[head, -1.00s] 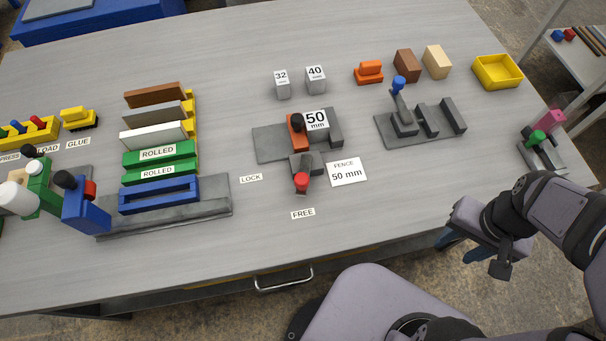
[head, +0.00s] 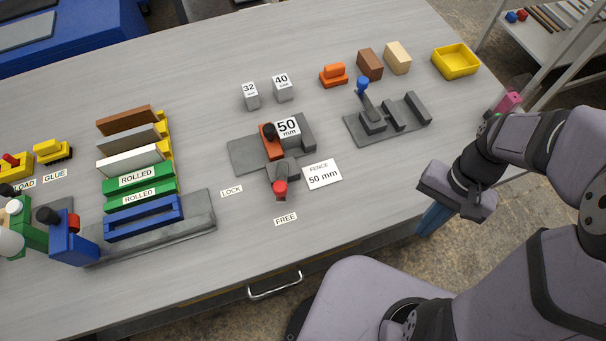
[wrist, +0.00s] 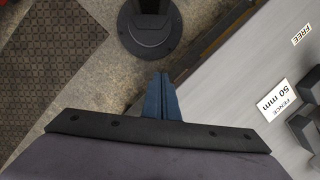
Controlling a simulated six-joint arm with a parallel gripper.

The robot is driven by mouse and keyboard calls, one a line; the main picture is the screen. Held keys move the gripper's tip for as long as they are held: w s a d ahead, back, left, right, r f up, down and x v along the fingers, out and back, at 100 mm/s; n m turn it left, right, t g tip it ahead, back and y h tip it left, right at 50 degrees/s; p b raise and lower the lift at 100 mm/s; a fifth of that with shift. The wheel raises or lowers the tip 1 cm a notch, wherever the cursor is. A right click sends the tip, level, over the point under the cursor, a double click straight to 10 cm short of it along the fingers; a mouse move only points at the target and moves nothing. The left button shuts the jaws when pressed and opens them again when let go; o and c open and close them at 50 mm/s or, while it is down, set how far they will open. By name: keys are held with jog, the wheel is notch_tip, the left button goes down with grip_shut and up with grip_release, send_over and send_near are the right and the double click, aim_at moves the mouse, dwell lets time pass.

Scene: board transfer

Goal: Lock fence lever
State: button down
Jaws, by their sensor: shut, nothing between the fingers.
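The fence lever (head: 281,178) is a grey arm with a red knob, on the grey fence fixture (head: 245,155). Its knob points toward the table's front edge, nearer the FREE label (head: 286,219) than the LOCK label (head: 231,191). An orange slider (head: 271,148) with a black knob and a 50 mm block (head: 287,128) sit on the fixture. My gripper (head: 433,220) is off the table's front edge, right of the lever and apart from it. Its blue fingers (wrist: 162,97) are together and empty in the wrist view, pointing at the floor side.
A card reading FENCE 50 mm (head: 322,174) lies right of the lever. Grey 32 (head: 250,97) and 40 (head: 283,91) blocks stand behind the fixture. A clamp fixture with a blue knob (head: 388,121) is at right. A rack of boards (head: 140,180) is at left. Table around the labels is clear.

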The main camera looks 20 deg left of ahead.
aim_at(281, 177)
jog(key=a+m+g+y, duration=0.1)
jog(key=a+g, duration=0.1)
jog(key=a, duration=0.1)
jog(key=a+m+g+y, duration=0.1)
jog(key=a+m+y, duration=0.1)
jog(key=a+m+g+y, duration=0.1)
jog(key=a+g, duration=0.1)
jog(key=a, duration=0.1)
jog(key=shift+a+r+g+y, duration=0.15)
jog(key=shift+a+g+y, duration=0.15)
jog(key=shift+a+y, duration=0.1)
jog(key=w+a+m+g+y, duration=0.1)
jog(key=a+y, duration=0.1)
jog(key=w+a+r+m+g+y, duration=0.1)
jog(key=w+a+y, duration=0.1)
jog(key=w+a+r+m+y, duration=0.1)
jog(key=w+a+m+y, duration=0.1)
jog(key=y, duration=0.1)
jog(key=shift+a+r+g+b, duration=0.1)
jog(key=shift+a+g+b, duration=0.05)
jog(key=shift+g+b, duration=0.25)
jog(key=shift+w+a+r+m+y, duration=0.2)
jog(key=shift+w+m+y, duration=0.1)
jog(key=shift+w+y, duration=0.3)
jog(key=shift+s, duration=0.15)
